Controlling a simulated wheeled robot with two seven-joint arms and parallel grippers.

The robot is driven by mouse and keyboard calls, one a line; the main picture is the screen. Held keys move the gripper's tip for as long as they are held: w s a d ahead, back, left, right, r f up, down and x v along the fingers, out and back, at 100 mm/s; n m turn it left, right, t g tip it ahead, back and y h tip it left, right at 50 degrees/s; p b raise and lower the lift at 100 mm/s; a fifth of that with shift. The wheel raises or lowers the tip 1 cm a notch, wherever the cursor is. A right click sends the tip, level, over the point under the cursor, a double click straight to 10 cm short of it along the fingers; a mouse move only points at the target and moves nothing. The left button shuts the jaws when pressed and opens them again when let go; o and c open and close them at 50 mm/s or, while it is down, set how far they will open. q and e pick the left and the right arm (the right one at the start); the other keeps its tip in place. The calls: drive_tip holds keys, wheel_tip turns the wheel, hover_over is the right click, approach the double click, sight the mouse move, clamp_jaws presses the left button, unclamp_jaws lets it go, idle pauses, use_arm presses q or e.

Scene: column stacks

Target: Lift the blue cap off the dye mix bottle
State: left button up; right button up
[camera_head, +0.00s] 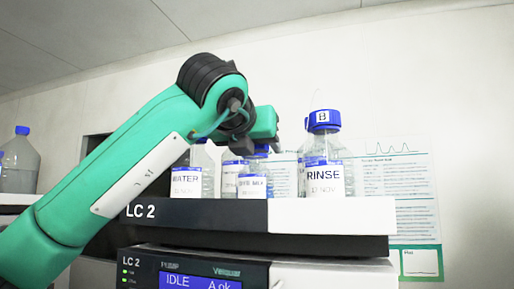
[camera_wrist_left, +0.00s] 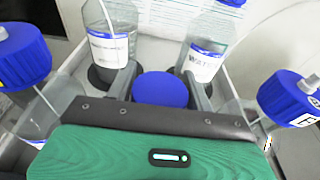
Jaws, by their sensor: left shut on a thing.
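The dye mix bottle (camera_head: 252,188) is a small clear bottle with a white and blue label, standing on the tray between the WATER and RINSE bottles. Its blue cap (camera_wrist_left: 160,90) lies between the two fingers of my left gripper (camera_head: 263,149) in the wrist view. My left gripper comes from above and is shut on the cap. In the head view the fingers partly hide the cap, and I cannot tell whether it is still seated on the neck. My right gripper is not in view.
The WATER bottle (camera_head: 186,183) stands close on the left. The taller RINSE bottle (camera_head: 325,178) with blue cap B stands close on the right. More bottles stand behind. The tray (camera_head: 330,215) tops the LC 2 unit. Open space lies above.

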use_arm(q)
wheel_tip(320, 180, up, 20)
drive_tip(key=p, duration=0.2)
drive_tip(key=shift+f, duration=0.2)
idle(0.8)
